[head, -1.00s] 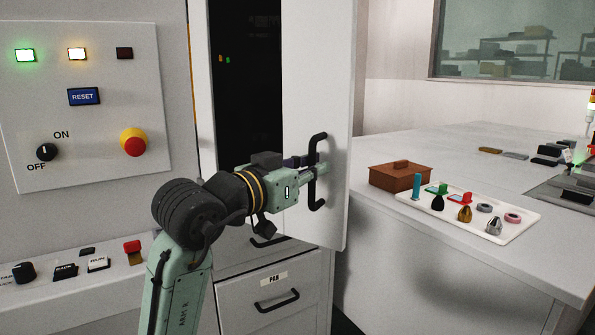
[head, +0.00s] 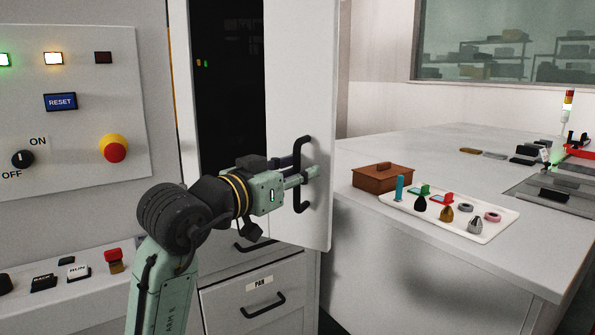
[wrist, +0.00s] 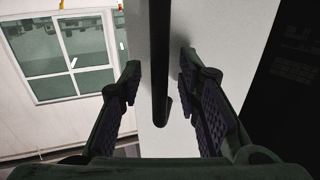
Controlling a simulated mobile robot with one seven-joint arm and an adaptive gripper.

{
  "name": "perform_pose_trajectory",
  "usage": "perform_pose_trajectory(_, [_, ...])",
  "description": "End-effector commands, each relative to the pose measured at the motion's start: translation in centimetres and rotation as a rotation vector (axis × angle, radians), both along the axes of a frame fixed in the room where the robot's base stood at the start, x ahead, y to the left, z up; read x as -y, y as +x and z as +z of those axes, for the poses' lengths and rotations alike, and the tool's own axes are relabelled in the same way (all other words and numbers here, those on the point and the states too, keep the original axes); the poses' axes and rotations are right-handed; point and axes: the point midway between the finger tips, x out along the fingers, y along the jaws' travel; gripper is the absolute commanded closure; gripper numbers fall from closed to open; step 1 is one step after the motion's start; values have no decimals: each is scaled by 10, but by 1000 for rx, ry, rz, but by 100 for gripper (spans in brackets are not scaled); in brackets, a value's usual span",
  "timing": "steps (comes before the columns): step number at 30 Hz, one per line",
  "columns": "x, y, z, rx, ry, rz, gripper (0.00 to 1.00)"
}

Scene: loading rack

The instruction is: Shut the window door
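The door (head: 295,100) is a plain white panel standing open, with the dark cabinet interior (head: 230,90) showing to its left. No window pane shows in it. Its black bar handle (head: 303,200) stands upright near its lower right part. My gripper (head: 304,170) is at the middle of the handle. In the wrist view the handle (wrist: 160,60) runs between my two fingers (wrist: 159,82), with a visible gap on each side. The fingers are open around it, and the door panel (wrist: 205,30) is behind. Contact with the handle cannot be seen.
A control panel (head: 70,180) with buttons is at the left. A drawer (head: 235,315) with a black handle is below the door. At the right, a counter (head: 400,150) carries a brown box (head: 382,178) and a white tray (head: 410,219) of small items.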

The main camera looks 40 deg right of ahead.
Motion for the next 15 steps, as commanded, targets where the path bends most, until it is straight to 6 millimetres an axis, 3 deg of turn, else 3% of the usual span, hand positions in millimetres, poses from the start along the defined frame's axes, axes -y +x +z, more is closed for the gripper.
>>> perform_pose_trajectory(8, [-12,-2,0,0,-1,2,69])
perform_pose_trajectory(15, [-59,-15,0,1,-2,5,69])
